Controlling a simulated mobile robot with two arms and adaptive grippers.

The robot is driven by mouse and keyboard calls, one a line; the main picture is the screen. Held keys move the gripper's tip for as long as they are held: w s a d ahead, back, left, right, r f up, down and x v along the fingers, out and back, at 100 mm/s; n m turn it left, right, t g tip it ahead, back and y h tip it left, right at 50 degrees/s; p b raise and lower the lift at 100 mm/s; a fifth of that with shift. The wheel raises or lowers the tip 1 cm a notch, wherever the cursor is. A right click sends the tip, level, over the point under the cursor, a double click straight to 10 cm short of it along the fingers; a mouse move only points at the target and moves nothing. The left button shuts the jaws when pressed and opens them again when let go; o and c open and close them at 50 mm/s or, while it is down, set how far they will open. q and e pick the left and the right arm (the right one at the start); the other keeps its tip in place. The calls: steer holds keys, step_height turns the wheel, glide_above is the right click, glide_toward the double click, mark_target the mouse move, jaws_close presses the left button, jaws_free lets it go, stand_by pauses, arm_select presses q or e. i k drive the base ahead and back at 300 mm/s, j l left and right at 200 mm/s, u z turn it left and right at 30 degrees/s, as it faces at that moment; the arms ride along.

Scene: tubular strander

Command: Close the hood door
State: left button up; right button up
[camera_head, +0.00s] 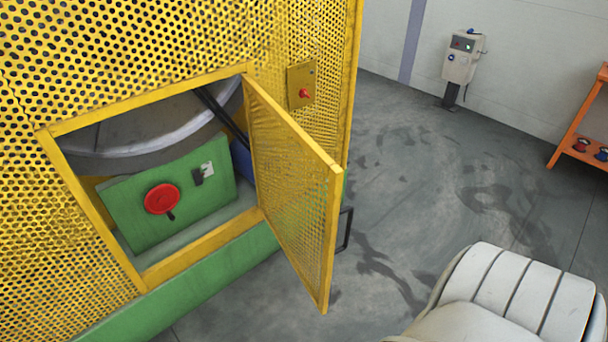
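The hood door (292,185) is a yellow perforated panel, hinged on the right side of a rectangular opening in the yellow hood (60,45). It stands wide open, swung out toward me. A dark handle (345,230) shows beside the door's free edge. Through the opening I see a green panel (135,215) with a red round knob (162,199) and a grey drum (150,130). No gripper is visible. A white rounded part at the lower right seems to be my own arm; its gripper is out of view.
A small yellow box with a red button (303,92) is on the hood, right of the opening. A control post (461,62) stands by the far wall. An orange rack (578,125) is at the right edge. The grey floor (440,180) right of the door is clear.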

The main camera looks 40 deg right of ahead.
mark_target(336, 174)
steer(key=i+l, duration=0.1)
steer(key=l, duration=2.3)
steer(key=i, duration=0.05)
